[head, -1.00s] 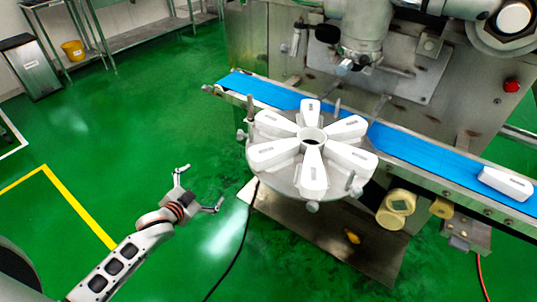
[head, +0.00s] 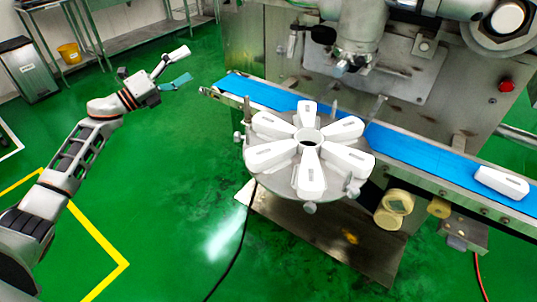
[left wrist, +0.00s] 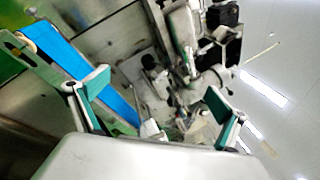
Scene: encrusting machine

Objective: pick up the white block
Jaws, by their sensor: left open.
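A white block (head: 501,183) lies on the blue conveyor belt (head: 415,150) near the right edge of the head view. Several similar white wedge-shaped blocks, one of them at the front (head: 311,175), sit in a ring on a round turntable (head: 281,183) in the middle. My left gripper (head: 178,67) is raised at the upper left, open and empty, left of the belt's far end and well apart from the blocks. In the left wrist view its two fingers (left wrist: 157,94) are spread wide with the machine behind them. My right gripper is not in view.
The steel machine body (head: 270,55) stands behind the belt, with a red button (head: 508,85). Upright posts rise around the turntable. Green floor (head: 170,180) is open at the left, with a black cable on it. A yellow bucket (head: 71,51) stands at the far left.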

